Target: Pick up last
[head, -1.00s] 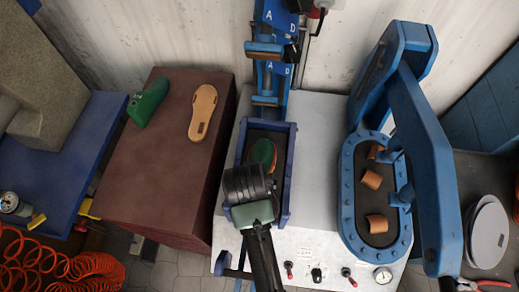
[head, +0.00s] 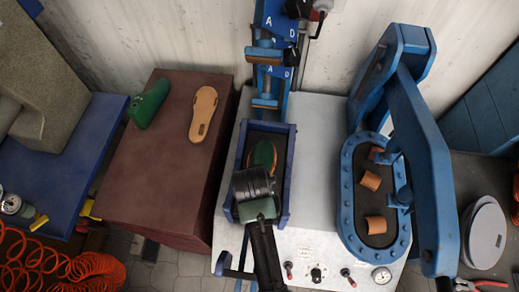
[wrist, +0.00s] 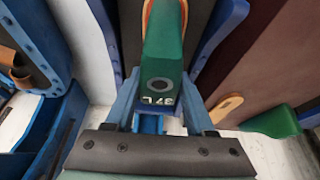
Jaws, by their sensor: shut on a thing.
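A green last (head: 263,155) with a tan-orange edge at its far end is over the blue-walled press tray (head: 284,190). In the wrist view the last (wrist: 165,45) points away from me, its heel end marked "37 L". My gripper (wrist: 160,92) is shut on this heel end, with one blue finger on each side. In the head view my gripper (head: 254,184) hides the near end of the last. I cannot tell whether the last touches the tray floor. A second green last (head: 148,103) lies on the brown block to the left.
A tan sole (head: 203,113) lies on the brown block (head: 165,165). A blue press post (head: 268,75) stands behind the tray. A blue-framed press (head: 425,150) with brown pieces stands to the right. Switches and a gauge (head: 381,273) are at the front.

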